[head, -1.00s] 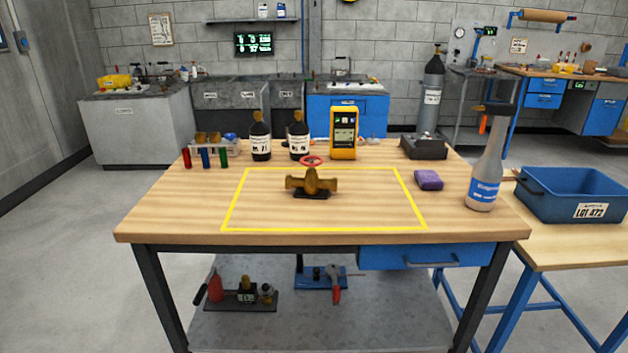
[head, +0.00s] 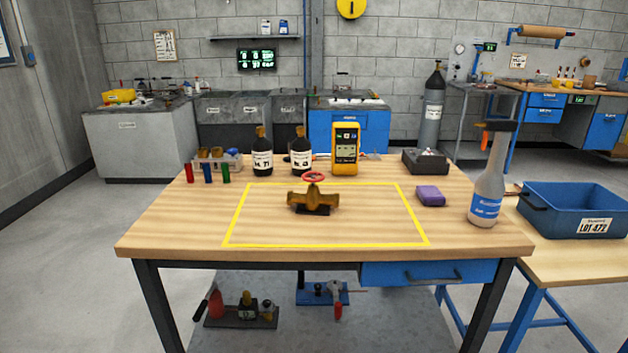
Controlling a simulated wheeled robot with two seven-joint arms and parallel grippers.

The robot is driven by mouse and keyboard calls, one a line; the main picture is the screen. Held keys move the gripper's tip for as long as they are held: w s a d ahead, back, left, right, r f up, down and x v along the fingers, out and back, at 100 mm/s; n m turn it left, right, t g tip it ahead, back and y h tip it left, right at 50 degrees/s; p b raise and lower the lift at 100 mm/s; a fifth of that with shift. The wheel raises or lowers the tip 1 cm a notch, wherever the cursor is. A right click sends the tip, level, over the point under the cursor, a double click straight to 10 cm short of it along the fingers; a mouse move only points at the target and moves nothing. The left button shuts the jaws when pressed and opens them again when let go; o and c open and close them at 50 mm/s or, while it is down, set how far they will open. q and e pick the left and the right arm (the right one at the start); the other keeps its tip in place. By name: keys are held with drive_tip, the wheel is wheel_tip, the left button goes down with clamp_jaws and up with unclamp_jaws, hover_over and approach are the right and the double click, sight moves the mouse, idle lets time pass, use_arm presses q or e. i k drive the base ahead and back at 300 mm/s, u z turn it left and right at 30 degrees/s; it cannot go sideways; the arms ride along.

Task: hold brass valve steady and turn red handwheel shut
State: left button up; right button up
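The brass valve (head: 315,201) sits upright on a small dark base inside the yellow outline on the wooden workbench (head: 190,238). Its red handwheel (head: 313,177) is on top of the valve, facing up. Whether the handwheel is open or shut cannot be told from here. Neither of my grippers shows in the head view, and nothing touches the valve.
Behind the valve stand two dark bottles (head: 262,152), a yellow meter (head: 345,148) and a rack (head: 215,160). A blue bin (head: 570,210) is on the side table. The outlined area around the valve is clear.

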sight(313, 179)
drive_tip(key=i, duration=0.9)
drive_tip(key=k, duration=0.55)
